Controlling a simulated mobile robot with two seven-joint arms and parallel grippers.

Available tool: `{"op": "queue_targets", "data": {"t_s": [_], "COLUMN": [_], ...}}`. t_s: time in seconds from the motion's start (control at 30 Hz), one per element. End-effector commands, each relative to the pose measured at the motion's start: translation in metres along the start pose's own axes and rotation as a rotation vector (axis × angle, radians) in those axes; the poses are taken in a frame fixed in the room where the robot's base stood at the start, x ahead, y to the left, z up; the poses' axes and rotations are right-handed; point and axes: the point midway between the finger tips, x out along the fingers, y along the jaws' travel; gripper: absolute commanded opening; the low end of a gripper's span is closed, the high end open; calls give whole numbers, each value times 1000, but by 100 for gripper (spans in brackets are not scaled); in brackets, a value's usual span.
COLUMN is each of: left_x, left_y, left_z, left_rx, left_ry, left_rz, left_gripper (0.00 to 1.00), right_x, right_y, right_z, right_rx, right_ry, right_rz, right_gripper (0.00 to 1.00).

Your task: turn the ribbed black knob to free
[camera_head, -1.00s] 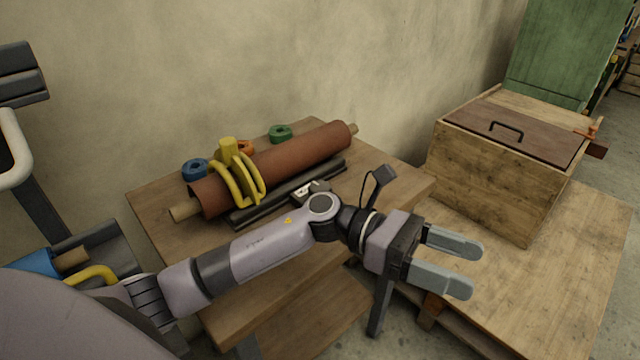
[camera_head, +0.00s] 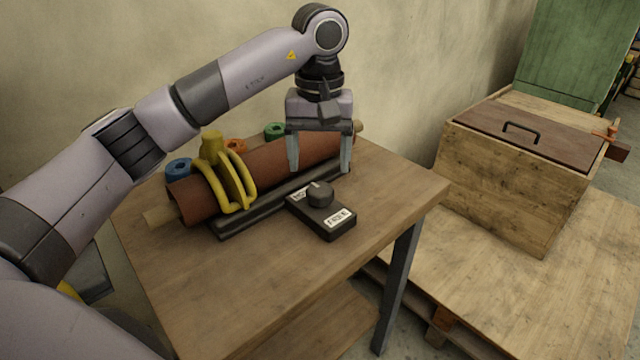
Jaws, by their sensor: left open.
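The ribbed black knob (camera_head: 320,194) stands on top of a black box (camera_head: 326,222) with white labels on the wooden table. The label on the near side seems to read FREE; the far label is partly hidden by the knob. A light pointer mark shows at the knob's far side. My left gripper (camera_head: 320,170) is open, fingers pointing down, above and just behind the knob, apart from it. Nothing is between its fingers that I can make out except the roll and rail behind. My right gripper is not in view.
A reddish-brown roll (camera_head: 275,165) lies on a dark rail behind the box, with a yellow clamp (camera_head: 228,180) around it. Blue (camera_head: 178,168), orange and green (camera_head: 274,130) rings stand behind. A wooden crate (camera_head: 510,185) stands right. The table's front is clear.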

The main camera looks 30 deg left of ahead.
Motion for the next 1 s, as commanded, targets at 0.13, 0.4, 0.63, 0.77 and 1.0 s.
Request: {"op": "queue_targets", "data": {"t_s": [0.13,0.4,0.63,0.77,1.0], "left_x": [27,55,57,57,57], "left_y": [0,0,1,1,1], "left_z": [1,1,1,1,1], "left_rx": [0,-1,-1,-1,-2], "left_ry": [-5,-3,-3,-3,-4], "left_rz": [0,3,4,4,4], "left_gripper": [75,75,75,56,20], "right_x": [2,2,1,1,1], "right_y": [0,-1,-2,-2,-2], "right_z": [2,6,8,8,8], "right_rx": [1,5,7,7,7], "right_ry": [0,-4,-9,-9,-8], "right_rz": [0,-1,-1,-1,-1], "right_gripper": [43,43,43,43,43]}}
